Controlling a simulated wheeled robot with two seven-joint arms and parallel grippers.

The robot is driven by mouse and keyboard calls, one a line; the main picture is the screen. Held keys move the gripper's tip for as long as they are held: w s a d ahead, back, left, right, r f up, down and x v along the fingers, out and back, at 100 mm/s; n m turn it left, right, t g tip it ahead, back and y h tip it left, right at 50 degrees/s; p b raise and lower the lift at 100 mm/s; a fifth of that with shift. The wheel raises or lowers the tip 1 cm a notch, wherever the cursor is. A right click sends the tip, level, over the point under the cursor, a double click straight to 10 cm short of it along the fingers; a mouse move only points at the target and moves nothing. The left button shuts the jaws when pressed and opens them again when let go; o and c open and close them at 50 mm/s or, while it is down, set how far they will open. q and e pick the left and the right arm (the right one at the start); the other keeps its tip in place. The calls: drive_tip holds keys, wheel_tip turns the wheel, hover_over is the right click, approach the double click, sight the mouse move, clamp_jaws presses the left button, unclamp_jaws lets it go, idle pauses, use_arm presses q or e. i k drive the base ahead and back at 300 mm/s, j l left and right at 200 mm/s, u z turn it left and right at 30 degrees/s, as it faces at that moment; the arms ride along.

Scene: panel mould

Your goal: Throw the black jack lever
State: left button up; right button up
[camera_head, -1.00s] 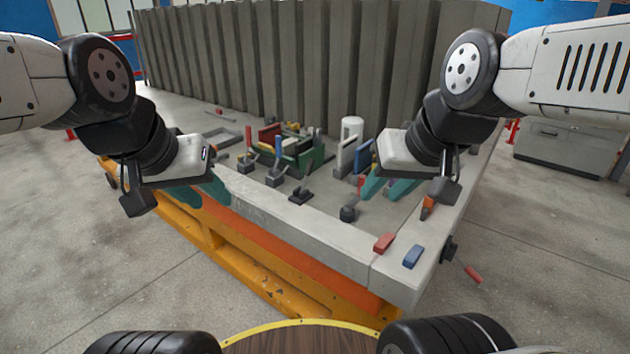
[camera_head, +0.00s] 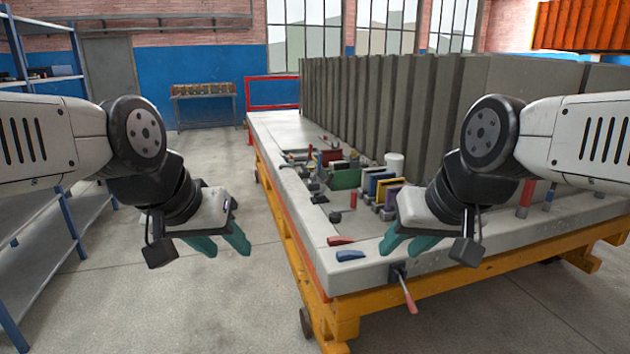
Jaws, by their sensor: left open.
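A lever with a black bracket (camera_head: 397,274) and a red handle (camera_head: 408,298) is fixed to the near side face of the table. Its handle slants downward. A small black piece (camera_head: 335,216) stands on the table top; I cannot tell whether it is a lever. My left gripper (camera_head: 224,246) is open and empty over the floor, left of the table. My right gripper (camera_head: 408,244) appears above the lever in the picture, its teal fingers apart and nothing seen between them. It looks clear of the lever.
The mould table (camera_head: 375,280) has a red block (camera_head: 340,241) and a blue block (camera_head: 350,255) on its near corner. Several coloured clamps and a white cylinder (camera_head: 394,164) stand behind, before tall grey panels (camera_head: 385,105). Blue shelving (camera_head: 35,190) stands left; floor between is clear.

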sight(329, 177)
drive_tip(key=i+l+u, duration=0.15)
drive_tip(key=l, duration=0.3)
drive_tip(key=l+u, duration=0.1)
drive_tip(key=l, duration=0.4)
drive_tip(key=i+l+u, duration=0.15)
drive_tip(key=l, duration=0.35)
drive_tip(key=i+l+u, duration=0.1)
drive_tip(key=l, duration=0.2)
drive_tip(key=i+l, duration=0.2)
drive_tip(key=i+j+z, duration=0.15)
drive_tip(key=i+z, duration=0.15)
drive_tip(key=i, duration=0.45)
